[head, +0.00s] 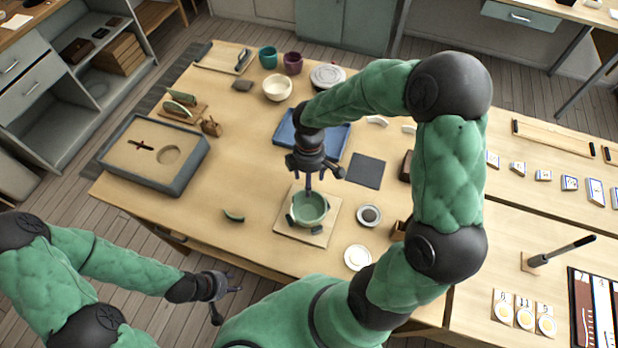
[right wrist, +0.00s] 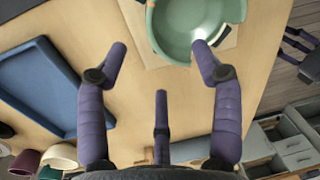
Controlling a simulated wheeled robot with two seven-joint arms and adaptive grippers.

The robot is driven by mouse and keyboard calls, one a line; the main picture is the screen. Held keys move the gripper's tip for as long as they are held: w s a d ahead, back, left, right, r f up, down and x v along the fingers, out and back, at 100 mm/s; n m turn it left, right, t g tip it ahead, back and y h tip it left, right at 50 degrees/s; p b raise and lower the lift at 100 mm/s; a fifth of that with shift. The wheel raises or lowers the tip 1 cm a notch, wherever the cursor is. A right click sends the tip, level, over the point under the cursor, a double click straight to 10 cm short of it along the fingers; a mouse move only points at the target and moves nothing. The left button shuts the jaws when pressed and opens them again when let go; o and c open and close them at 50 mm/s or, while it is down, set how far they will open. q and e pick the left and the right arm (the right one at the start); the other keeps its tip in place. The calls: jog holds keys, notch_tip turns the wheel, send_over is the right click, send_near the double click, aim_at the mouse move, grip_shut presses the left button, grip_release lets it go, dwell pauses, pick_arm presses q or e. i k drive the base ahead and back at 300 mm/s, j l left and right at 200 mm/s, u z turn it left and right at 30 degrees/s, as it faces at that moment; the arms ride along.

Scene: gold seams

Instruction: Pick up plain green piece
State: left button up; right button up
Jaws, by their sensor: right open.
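A small dark-green curved piece (head: 234,215) lies on the table, left of a green bowl (head: 310,208), in the head view. I cannot make it out in the right wrist view. The bowl has a gap in its wall and stands on a light board (head: 318,236) between dark supports; it also shows at the top of the right wrist view (right wrist: 182,48). My right gripper (head: 312,185) is open and empty over the bowl's far side, its fingers spread in the right wrist view (right wrist: 160,58). My left gripper (head: 229,301) is open and empty off the table's front edge.
Other green pieces (head: 180,98) rest on a small rack at the left. A sand tray (head: 186,168) stands at the table's left end. A blue tray (head: 282,132) and dark mat (head: 366,171) lie beyond the bowl. Table around the small piece is clear.

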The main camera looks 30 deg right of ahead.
aim_at(234, 218)
jog(key=k+j, duration=0.8)
jog(key=k, duration=0.05)
